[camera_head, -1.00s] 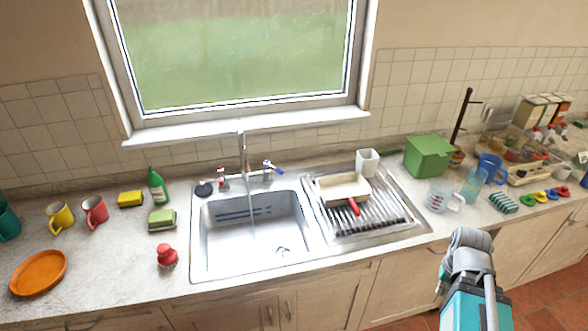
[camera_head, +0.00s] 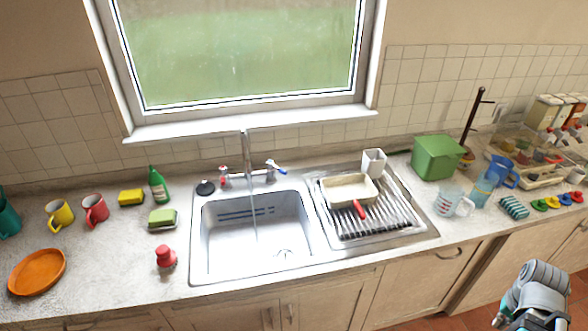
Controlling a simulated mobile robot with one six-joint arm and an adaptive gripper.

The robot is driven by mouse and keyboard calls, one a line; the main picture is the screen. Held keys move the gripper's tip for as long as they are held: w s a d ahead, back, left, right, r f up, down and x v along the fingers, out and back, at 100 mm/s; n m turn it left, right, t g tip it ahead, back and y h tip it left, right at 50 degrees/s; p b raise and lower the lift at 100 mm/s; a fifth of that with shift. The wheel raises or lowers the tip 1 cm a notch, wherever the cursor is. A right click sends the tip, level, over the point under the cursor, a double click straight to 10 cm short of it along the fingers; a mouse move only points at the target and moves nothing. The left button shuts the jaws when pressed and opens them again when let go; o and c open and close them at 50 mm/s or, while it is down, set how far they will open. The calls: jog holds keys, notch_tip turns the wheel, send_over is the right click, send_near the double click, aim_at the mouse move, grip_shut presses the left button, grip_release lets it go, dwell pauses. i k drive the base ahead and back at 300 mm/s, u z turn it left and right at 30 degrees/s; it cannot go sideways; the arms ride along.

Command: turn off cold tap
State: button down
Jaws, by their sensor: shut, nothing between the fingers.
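The cold tap (camera_head: 276,169) has a blue lever and stands at the back right of the sink, right of the tall spout (camera_head: 247,158). Its lever points to the right. A thin stream of water (camera_head: 254,215) falls from the spout into the metal sink (camera_head: 197,262). The hot tap (camera_head: 224,174), marked red, stands left of the spout. Part of my arm shows at the lower right, well away from the taps. My gripper's fingers cannot be made out in the view.
A ribbed drainer (camera_head: 405,229) with a cream dish (camera_head: 350,186) lies right of the sink. A white cup (camera_head: 373,162) stands behind it. A green bottle (camera_head: 158,186) and a black stopper (camera_head: 205,188) are left of the taps. The counter front is mostly clear.

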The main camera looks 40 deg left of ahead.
aim_at(270, 164)
jog(key=u, duration=0.05)
jog(key=k, duration=0.8)
jog(key=u, duration=0.65)
jog(key=i, duration=1)
jog(key=z, duration=0.05)
